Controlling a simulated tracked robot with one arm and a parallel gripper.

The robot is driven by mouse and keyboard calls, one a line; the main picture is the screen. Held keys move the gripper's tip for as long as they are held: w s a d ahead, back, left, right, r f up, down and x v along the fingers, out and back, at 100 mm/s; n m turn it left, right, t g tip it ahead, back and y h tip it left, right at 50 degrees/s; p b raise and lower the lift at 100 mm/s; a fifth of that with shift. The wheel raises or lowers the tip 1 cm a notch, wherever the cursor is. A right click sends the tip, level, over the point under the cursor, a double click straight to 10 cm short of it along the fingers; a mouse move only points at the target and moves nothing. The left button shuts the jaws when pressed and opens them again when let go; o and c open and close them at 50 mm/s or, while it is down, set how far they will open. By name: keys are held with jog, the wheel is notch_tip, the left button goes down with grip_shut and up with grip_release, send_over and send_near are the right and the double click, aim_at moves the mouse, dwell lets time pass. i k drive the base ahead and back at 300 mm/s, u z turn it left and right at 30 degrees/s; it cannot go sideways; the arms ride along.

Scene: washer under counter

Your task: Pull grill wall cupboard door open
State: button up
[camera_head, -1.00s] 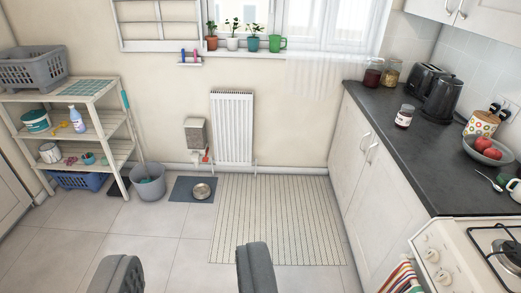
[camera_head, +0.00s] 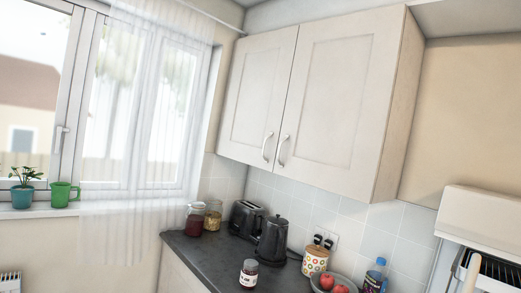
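A cream wall cupboard hangs at the upper middle right of the picture, above the counter. It has a left door (camera_head: 256,95) and a right door (camera_head: 338,102), both shut. The left door has a curved metal handle (camera_head: 267,147) at its lower right, and the right door has a similar handle (camera_head: 283,151) at its lower left. The right door is the one nearer the grill. My gripper is not in view.
Below stand a dark counter (camera_head: 205,252), storage jars, a toaster (camera_head: 247,218), a black kettle (camera_head: 272,240), a patterned canister (camera_head: 315,261), a bowl of red fruit and a bottle (camera_head: 375,275). A cream grill hood (camera_head: 486,222) is at right. A curtained window (camera_head: 140,110) is at left.

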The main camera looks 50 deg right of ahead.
aim_at(341, 86)
jog(key=z, duration=0.2)
jog(key=i, duration=1.3)
jog(key=z, duration=1.15)
jog(key=i, duration=1.6)
jog(key=z, duration=0.8)
